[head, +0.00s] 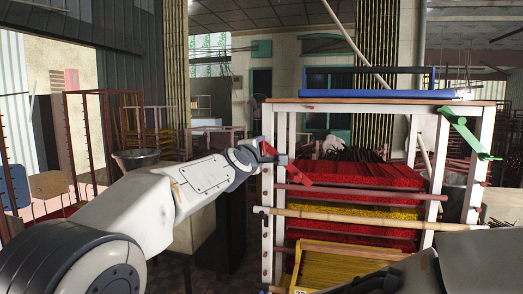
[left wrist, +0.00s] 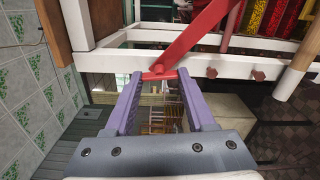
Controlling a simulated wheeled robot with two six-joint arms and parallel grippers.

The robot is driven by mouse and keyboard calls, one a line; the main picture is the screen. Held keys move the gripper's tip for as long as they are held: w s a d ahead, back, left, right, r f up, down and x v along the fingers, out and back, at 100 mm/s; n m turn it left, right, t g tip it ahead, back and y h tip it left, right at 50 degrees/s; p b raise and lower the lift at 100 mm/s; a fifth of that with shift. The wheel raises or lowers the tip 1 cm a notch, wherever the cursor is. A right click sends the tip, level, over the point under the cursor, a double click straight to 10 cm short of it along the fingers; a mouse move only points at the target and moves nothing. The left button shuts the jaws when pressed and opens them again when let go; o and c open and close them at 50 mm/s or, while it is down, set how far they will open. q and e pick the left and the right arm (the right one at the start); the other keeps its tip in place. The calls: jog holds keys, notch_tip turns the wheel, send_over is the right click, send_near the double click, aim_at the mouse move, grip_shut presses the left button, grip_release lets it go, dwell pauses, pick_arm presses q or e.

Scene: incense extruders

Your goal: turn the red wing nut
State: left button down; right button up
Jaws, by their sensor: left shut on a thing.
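The red wing nut (head: 268,149) is on the left front post of the white frame (head: 267,225) in the head view. In the left wrist view the red wing nut (left wrist: 198,38) is a long slanted red bar with a small end piece between the finger tips. My left gripper (head: 272,158) is at this post, and its purple fingers (left wrist: 160,76) are shut on the lower end of the red wing nut. The gripper partly hides the nut in the head view. My right gripper is not in view.
A green lever (head: 464,131) sits on the frame's right post, and a blue bar (head: 363,94) lies on top. Red and yellow incense bundles (head: 352,213) fill the frame. A bamboo pole (head: 340,217) crosses its front. Dark racks (head: 83,135) stand at left.

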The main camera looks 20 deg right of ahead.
pick_arm(q)
jog(key=shift+c, duration=1.2)
grip_release()
jog(key=shift+a, duration=0.1)
jog(key=b+v, duration=0.5)
jog(key=v, duration=0.5)
jog(key=shift+s, duration=0.2)
jog(key=shift+a, duration=0.15)
